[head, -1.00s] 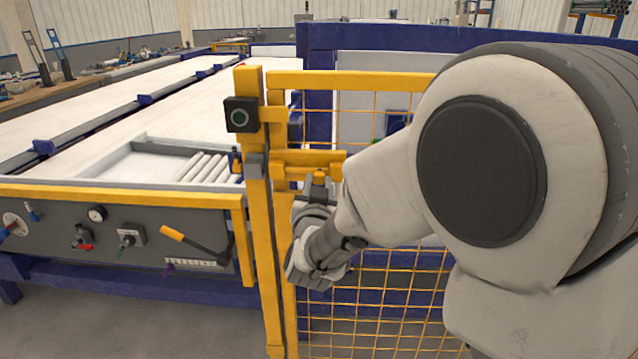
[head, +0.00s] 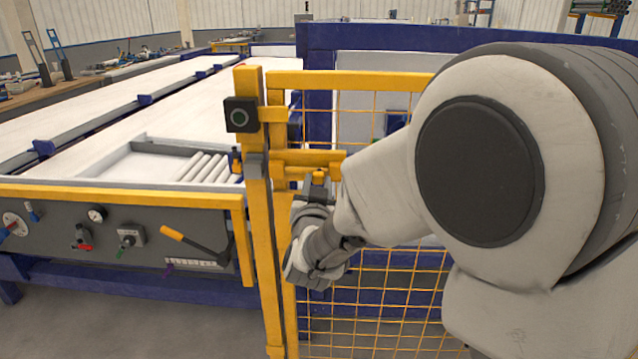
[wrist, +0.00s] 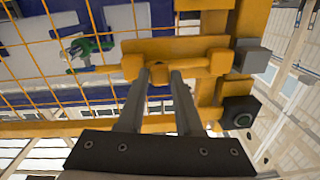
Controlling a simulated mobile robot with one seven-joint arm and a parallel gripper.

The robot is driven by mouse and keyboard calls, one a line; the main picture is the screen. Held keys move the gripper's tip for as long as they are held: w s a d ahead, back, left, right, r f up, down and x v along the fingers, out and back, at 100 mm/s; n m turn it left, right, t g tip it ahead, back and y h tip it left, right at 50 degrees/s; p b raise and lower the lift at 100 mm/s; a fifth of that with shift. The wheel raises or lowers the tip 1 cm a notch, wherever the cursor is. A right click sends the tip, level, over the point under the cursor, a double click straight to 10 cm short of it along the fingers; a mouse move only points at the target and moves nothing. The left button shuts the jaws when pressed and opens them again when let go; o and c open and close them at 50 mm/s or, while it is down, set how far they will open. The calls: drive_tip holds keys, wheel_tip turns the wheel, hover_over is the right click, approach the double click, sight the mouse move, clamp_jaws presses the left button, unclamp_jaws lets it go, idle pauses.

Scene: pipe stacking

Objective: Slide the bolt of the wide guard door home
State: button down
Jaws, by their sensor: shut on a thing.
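The wide guard door (head: 390,285) is a yellow frame with wire mesh, standing beside a yellow post (head: 260,230). Its yellow bolt (head: 308,157) lies level across the door's edge by the post; the bolt also shows in the wrist view (wrist: 195,50). A grey block (head: 256,165) sits on the post at bolt height and shows in the wrist view too (wrist: 249,57). My gripper (head: 319,184) is below the bolt, shut on its handle (head: 319,174). The fingertips (wrist: 160,72) are close together at the bolt; how far the bolt reaches into the block is unclear.
A black box with a green button (head: 240,115) is on the post above the bolt. A grey control panel (head: 120,235) with a yellow-handled lever (head: 190,243) stands left of the post. My arm hides much of the door's right side.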

sight(290, 171)
drive_tip(key=a, duration=0.6)
drive_tip(key=shift+w, duration=0.1)
drive_tip(key=shift+r, duration=0.1)
drive_tip(key=c, duration=0.6)
unclamp_jaws()
drive_tip(key=shift+a, duration=0.15)
drive_tip(key=s+p, duration=0.1)
drive_tip(key=s, duration=1.6)
drive_tip(key=shift+s, duration=0.2)
